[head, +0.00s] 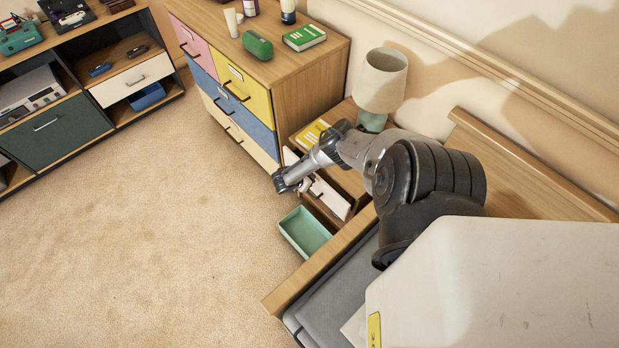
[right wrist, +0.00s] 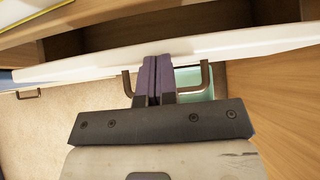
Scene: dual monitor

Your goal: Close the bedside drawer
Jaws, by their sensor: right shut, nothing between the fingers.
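The bedside table (head: 341,175) stands between the dresser and the bed. Its white-fronted drawer (head: 331,196) is pulled out; in the right wrist view its front (right wrist: 238,43) crosses the picture, with an open gap behind its top edge. My right gripper (head: 293,184) is at the outer side of this front. In the right wrist view its purple fingers (right wrist: 153,72) are shut together and empty, with tips close to the front between the ends of the dark handle (right wrist: 206,77). Contact cannot be told. The middle of the handle is hidden. My left gripper is not in view.
A green open box or lower drawer (head: 305,232) sits below the white drawer; which cannot be told. A lamp (head: 381,80) and yellow book (head: 311,134) are on the bedside table. The dresser (head: 300,80) stands behind, the bed (head: 335,262) in front. Carpet at left is clear.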

